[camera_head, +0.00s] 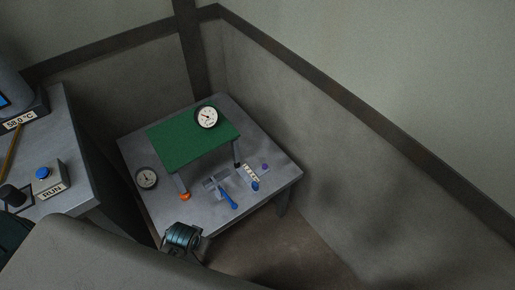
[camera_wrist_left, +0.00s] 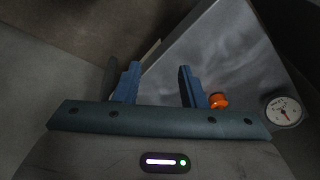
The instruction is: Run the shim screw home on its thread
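An orange knob (camera_head: 185,197), likely the shim screw head, sits at the foot of the near left leg of a small green-topped stand (camera_head: 181,148). Its thread is hidden. The knob also shows in the left wrist view (camera_wrist_left: 218,101), just right of the right finger and apart from it. My left gripper (camera_head: 182,238) is at the near edge of the grey table, short of the knob. In the left wrist view its two blue fingers (camera_wrist_left: 159,66) are spread with nothing between them. My right gripper is not in view.
One dial gauge (camera_head: 207,117) is on the green top; another (camera_head: 147,178) is at the table's left. A blue-handled tool (camera_head: 228,195) and a small labelled block (camera_head: 251,173) lie at the right. A bench with a RUN button (camera_head: 44,173) stands at far left. Walls enclose the back and right.

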